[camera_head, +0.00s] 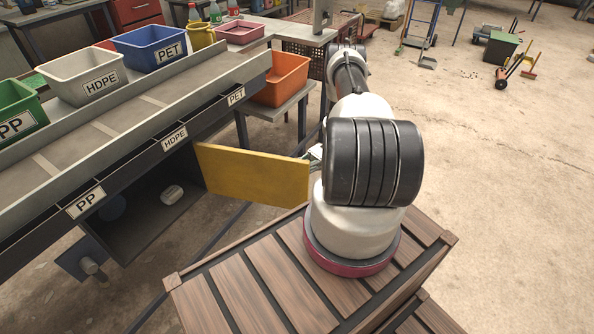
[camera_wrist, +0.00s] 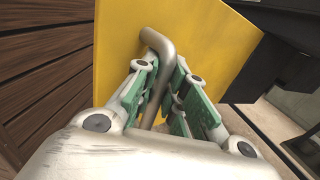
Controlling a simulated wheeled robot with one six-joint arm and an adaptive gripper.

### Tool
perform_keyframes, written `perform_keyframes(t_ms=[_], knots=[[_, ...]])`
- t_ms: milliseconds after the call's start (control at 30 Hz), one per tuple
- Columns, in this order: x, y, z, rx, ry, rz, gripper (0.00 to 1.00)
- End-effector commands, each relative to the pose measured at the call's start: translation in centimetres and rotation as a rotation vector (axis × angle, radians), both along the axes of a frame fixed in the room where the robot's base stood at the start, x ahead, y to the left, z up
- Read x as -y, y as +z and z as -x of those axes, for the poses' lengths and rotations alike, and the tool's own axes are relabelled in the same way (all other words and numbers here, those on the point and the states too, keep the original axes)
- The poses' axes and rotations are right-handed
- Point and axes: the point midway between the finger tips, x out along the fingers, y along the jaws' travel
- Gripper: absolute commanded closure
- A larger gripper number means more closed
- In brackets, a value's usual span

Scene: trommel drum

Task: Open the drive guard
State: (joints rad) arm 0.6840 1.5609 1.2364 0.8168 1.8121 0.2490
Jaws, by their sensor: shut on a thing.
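The yellow drive guard (camera_head: 252,175) stands swung out from the front of the conveyor frame, in the head view. Behind it the dark drive housing (camera_head: 150,215) lies uncovered. In the wrist view the guard's yellow face (camera_wrist: 205,35) fills the upper middle, with a bent grey metal handle (camera_wrist: 158,48) on it. My gripper (camera_wrist: 168,88) has its green-padded fingers on both sides of the handle and is shut on it. In the head view my arm hides most of the gripper, beside the guard's free edge.
Bins labelled PP (camera_head: 18,112), HDPE (camera_head: 85,76) and PET (camera_head: 150,47) stand along the conveyor. An orange bin (camera_head: 282,78) sits on a small table behind the guard. My slatted wooden base is close to the guard. Open floor (camera_head: 490,180) lies to the right.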

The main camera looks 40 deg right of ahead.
Motion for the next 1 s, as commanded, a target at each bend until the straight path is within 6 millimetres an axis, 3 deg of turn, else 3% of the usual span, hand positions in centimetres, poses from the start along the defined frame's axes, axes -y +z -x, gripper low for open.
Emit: perform_keyframes(t_ms=[267, 300, 400, 767, 1000], knots=[[0.1, 0.0, 0.1, -0.001, 0.002, 0.002, 1.00], [0.1, 0.0, 0.1, -0.001, 0.002, 0.002, 0.80], [0.1, 0.0, 0.1, -0.001, 0.001, 0.002, 0.65], [0.5, 0.0, -0.1, 0.001, -0.001, 0.002, 0.65], [4.4, -0.1, -0.4, 0.003, -0.002, 0.003, 0.65]])
